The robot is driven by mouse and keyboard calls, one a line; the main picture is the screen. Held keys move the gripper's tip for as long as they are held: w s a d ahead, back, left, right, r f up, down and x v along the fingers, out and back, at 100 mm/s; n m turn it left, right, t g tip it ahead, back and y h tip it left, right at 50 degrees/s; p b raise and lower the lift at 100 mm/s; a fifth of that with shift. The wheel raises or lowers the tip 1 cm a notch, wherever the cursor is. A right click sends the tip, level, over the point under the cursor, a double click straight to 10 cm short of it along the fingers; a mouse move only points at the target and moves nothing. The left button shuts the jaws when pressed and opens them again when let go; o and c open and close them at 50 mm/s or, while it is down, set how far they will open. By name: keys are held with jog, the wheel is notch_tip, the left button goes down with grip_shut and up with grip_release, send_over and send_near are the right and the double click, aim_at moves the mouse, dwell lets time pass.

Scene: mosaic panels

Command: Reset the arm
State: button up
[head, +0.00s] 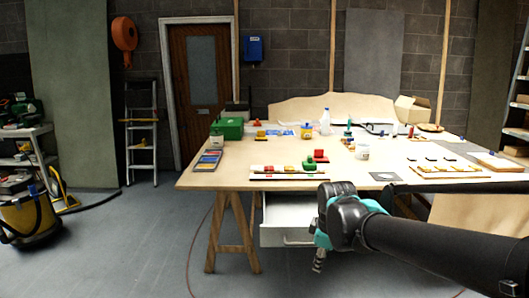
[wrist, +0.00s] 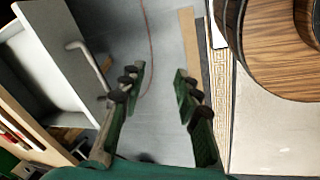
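My gripper (wrist: 158,88) shows in the wrist view with its two green and dark fingers apart and nothing between them. Grey floor lies behind the gap. In the head view my arm reaches in from the lower right, and the gripper end (head: 319,262) hangs low in front of the table's front edge, beside an open white drawer (head: 286,216). The finger details are too small to tell there. The drawer and its handle also show at the left of the wrist view (wrist: 52,60).
The wooden table (head: 225,178) carries small coloured blocks (head: 292,168), a green box (head: 227,128), a white cup (head: 362,151) and several panels. A trestle leg (head: 234,238) stands left of the drawer. A yellow vacuum (head: 28,218) stands far left. Floor (head: 130,235) between them is clear.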

notch_tip(320, 180, down, 8)
jog(key=s+d+m+t, duration=0.1)
jog(key=d+m, duration=0.2)
jog(key=m, duration=0.9)
jog(key=shift+s+r, duration=0.2)
jog(key=shift+s, duration=0.1)
